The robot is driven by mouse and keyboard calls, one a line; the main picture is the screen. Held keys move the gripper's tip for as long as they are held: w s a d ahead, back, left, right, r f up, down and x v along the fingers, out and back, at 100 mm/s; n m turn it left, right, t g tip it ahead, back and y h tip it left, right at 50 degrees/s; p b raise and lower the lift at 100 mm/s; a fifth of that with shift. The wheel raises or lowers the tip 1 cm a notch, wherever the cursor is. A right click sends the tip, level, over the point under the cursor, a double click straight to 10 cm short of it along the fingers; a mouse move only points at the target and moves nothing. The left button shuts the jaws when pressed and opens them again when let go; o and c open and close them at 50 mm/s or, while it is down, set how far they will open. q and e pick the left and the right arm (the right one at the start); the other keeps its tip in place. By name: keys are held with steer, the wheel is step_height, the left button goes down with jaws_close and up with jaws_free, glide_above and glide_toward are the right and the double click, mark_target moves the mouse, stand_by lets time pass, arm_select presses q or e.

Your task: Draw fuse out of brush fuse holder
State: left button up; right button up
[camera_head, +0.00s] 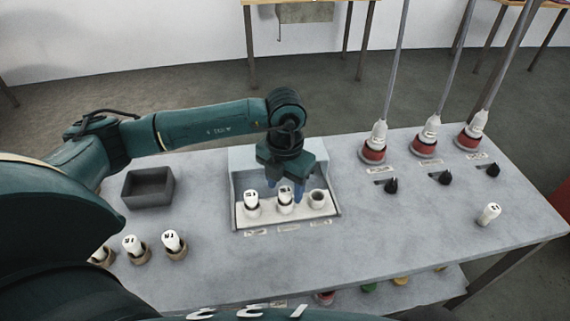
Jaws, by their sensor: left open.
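A pale recessed panel (237,214) in the grey table holds a row of three round fuse holders. White fuses with dark marks stand upright in the left holder (251,197) and the middle holder (285,198). The right holder (318,199) is empty, its dark opening showing. The small labels in front are too small to read, so I cannot tell which holder is the brush one. Contact with the fuse cannot be told. My right gripper is not in view.
A dark open box (148,188) stands at the left. Three white fuses (130,246) stand in tan holders at front left. Red-based plugs (373,151) with poles and black knobs (391,186) line the right. A loose white fuse (489,214) is at far right. The table's middle right is clear.

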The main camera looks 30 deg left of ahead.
mark_target(285, 190)
arm_select(q)
steer(key=shift+f, duration=1.1)
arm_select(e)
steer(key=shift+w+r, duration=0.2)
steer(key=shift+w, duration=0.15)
arm_select(q)
steer(key=shift+c, duration=0.4)
